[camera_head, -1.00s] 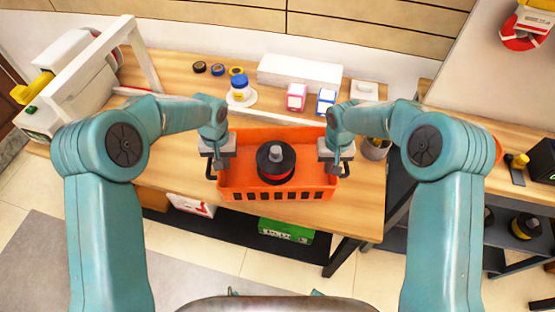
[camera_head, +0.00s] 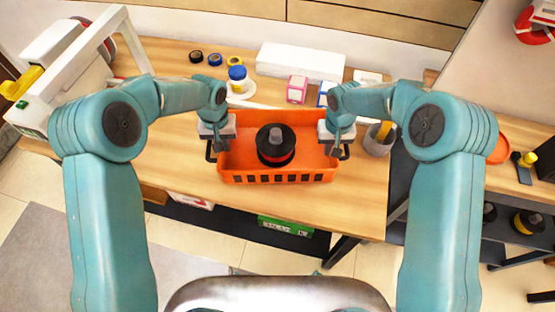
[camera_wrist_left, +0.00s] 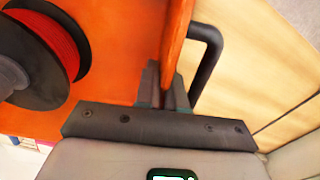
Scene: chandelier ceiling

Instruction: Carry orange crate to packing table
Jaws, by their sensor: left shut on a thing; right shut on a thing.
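The orange crate (camera_head: 240,172) is over the wooden table (camera_head: 350,205), held level between my grippers. Whether its bottom touches the tabletop I cannot tell. A black spool with a red band (camera_head: 276,152) stands inside it. My left gripper (camera_head: 216,148) is shut on the crate's left side. In the left wrist view its jaws (camera_wrist_left: 165,88) pinch the orange wall beside a dark handle (camera_wrist_left: 208,60). My right gripper (camera_head: 335,146) is shut on the crate's right side.
Behind the crate stand a blue-capped bottle (camera_head: 237,80), several tape rolls (camera_head: 215,60), a pink box (camera_head: 297,88) and a white box (camera_head: 300,63). A grey cup (camera_head: 379,143) is close to the right gripper. A white machine (camera_head: 50,60) is at left. The front tabletop is clear.

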